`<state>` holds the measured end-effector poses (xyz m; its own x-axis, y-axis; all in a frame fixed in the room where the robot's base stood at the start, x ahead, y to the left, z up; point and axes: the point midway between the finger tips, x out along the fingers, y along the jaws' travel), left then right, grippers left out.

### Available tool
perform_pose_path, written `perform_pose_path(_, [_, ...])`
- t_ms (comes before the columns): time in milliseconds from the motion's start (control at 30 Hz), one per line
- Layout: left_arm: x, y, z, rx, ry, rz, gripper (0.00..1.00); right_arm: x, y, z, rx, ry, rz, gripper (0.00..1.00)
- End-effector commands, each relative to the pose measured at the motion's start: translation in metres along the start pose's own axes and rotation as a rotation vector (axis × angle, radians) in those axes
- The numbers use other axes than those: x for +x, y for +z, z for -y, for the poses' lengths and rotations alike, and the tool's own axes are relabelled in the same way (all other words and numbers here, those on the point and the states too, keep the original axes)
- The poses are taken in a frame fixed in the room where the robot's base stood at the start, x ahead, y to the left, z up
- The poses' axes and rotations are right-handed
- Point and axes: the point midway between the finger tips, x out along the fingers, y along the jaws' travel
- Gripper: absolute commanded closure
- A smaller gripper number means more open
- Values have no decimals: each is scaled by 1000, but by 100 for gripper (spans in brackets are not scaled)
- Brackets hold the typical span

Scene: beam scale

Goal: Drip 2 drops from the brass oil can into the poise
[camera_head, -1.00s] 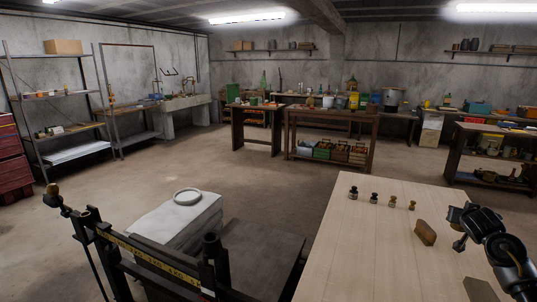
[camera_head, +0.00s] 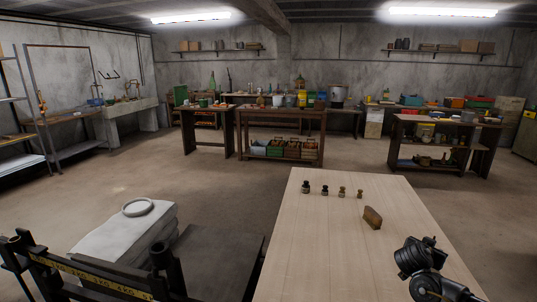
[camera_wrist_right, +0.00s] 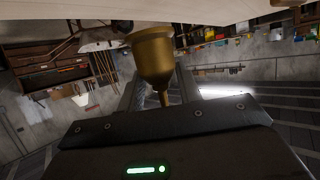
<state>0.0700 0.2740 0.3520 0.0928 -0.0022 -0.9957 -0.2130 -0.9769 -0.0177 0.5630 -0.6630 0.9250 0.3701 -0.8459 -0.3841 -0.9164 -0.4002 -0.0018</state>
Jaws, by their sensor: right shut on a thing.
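My right gripper (camera_wrist_right: 162,88) is shut on a brass cup-shaped thing with a narrow stem, which looks like the brass oil can (camera_wrist_right: 152,52). In the head view my dark right wrist (camera_head: 418,258) is over the right front of the pale table, and the can cannot be made out there. The beam scale (camera_head: 88,277) stands at the lower left, with a yellow marked strip along its dark beam. Its left end is cut off by the picture edge, and I cannot make out the poise. My left gripper is not in view.
Several small dark and brass weights (camera_head: 325,191) stand in a row at the table's far side. A brown wooden block (camera_head: 373,217) stands nearer my right wrist. The table's middle (camera_head: 310,240) is clear.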

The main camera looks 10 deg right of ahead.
Motion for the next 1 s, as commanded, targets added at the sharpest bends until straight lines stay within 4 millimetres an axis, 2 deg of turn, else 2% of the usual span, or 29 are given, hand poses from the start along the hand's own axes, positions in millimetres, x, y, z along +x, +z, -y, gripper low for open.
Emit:
perform_pose_path(167, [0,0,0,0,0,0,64,-26,-8,32,-31,-85,-1,89])
perform_pose_path(267, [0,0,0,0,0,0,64,-48,-13,54,-58,-150,-1,89])
perform_pose_path(367, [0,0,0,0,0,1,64,-78,-18,81,-90,-232,-2,89])
perform_pose_path(467, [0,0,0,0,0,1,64,-119,-23,110,-132,-336,-3,89])
perform_pose_path(567, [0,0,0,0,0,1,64,-173,-24,141,-184,-463,-1,89])
perform_pose_path(600, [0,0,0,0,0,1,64,-197,-24,151,-206,-518,0,89])
perform_pose_path(700, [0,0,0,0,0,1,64,-257,-22,171,-259,-651,3,89])
perform_pose_path(800, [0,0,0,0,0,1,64,-314,-20,181,-307,-776,5,89])
perform_pose_path(900, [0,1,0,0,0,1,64,-363,-17,183,-353,-883,4,89])
perform_pose_path(1000, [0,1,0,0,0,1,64,-401,-16,181,-390,-967,1,89])
